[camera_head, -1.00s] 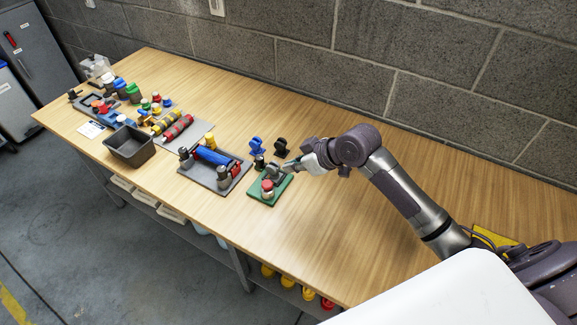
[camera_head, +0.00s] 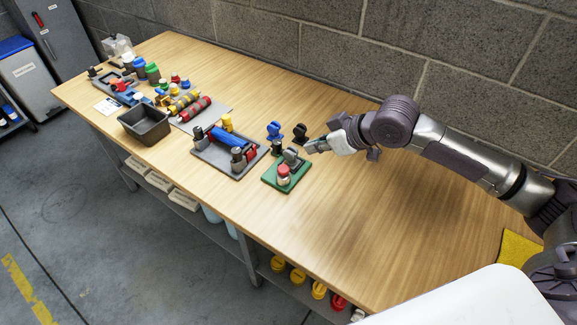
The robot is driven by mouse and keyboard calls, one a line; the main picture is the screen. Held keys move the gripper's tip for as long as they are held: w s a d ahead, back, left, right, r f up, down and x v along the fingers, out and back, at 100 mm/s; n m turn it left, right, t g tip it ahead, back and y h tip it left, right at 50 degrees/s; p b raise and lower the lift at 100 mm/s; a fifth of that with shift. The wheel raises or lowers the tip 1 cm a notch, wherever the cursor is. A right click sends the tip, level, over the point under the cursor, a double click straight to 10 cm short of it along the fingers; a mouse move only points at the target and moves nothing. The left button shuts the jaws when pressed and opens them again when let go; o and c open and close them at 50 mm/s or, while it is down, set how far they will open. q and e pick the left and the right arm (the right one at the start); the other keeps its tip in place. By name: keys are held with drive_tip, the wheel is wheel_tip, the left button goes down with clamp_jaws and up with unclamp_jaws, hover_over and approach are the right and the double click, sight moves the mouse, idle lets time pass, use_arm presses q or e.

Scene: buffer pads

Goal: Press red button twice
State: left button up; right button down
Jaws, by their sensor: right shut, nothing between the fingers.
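The red button (camera_head: 284,171) sits on top of a short grey post on a green base plate (camera_head: 269,182) near the front middle of the wooden table. A grey fitting (camera_head: 291,157) stands behind it on the same plate. My right gripper (camera_head: 312,147) is shut and empty, to the right of and behind the button, above the plate's far right corner. It is apart from the red button. My left gripper is out of view.
A blue (camera_head: 274,131) and a black clamp-like piece (camera_head: 300,134) stand behind the plate. A grey tray (camera_head: 222,165) with a blue cylinder lies to the left, and a dark bin (camera_head: 146,124) farther left. The table right of the plate is clear.

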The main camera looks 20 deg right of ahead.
drive_tip(key=p, duration=0.1)
hover_over(281, 167)
drive_tip(key=s+d, duration=0.1)
drive_tip(key=s, duration=0.1)
drive_tip(key=f, duration=0.7)
drive_tip(key=shift+d, duration=0.2)
wheel_tip(281, 167, down, 3)
drive_tip(key=shift+f+p, duration=0.1)
drive_tip(key=shift+p, duration=0.3)
drive_tip(key=shift+f, duration=0.4)
drive_tip(key=shift+f, duration=0.1)
